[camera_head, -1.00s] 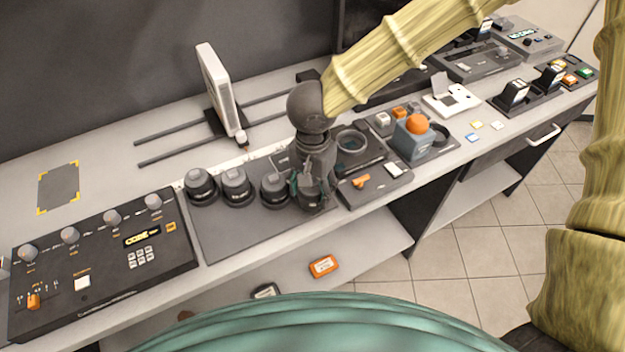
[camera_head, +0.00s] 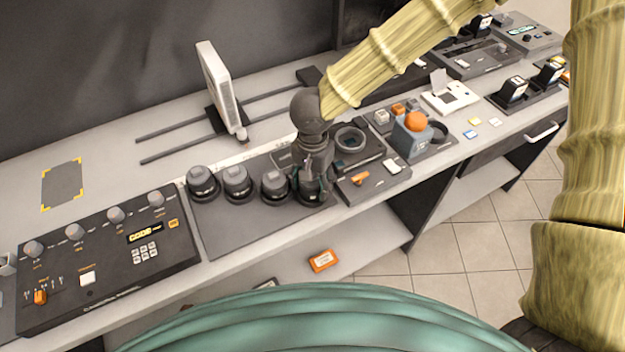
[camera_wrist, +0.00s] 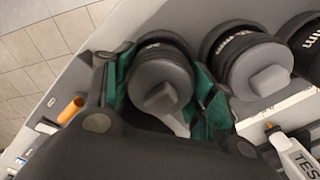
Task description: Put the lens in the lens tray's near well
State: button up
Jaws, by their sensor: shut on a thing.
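My gripper (camera_head: 314,188) points down at the right end of a dark flat tray (camera_head: 245,222). In the wrist view its green-padded fingers (camera_wrist: 165,92) are shut on a dark round lens with a grey knobbed top (camera_wrist: 160,80). The lens's base (camera_head: 313,202) shows below the fingers, low over the tray; whether it touches is unclear. Several similar lenses stand upright in a row to its left, one of them nearest (camera_head: 275,188). Two also show in the wrist view, one nearest the gripper (camera_wrist: 245,60). Wells under the lenses are hidden.
A dark unit with a round ring (camera_head: 350,140) lies right of my gripper, close by. Beyond it is a grey block with an orange ball (camera_head: 415,122). A control console (camera_head: 105,260) is at left. A white upright panel (camera_head: 217,85) stands behind.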

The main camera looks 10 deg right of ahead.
jog(key=o, duration=1.1)
jog(key=shift+f, duration=0.15)
jog(key=shift+o, duration=0.2)
notch_tip(320, 180, up, 12)
jog(key=shift+r+b, duration=0.15)
jog(key=shift+b, duration=0.2)
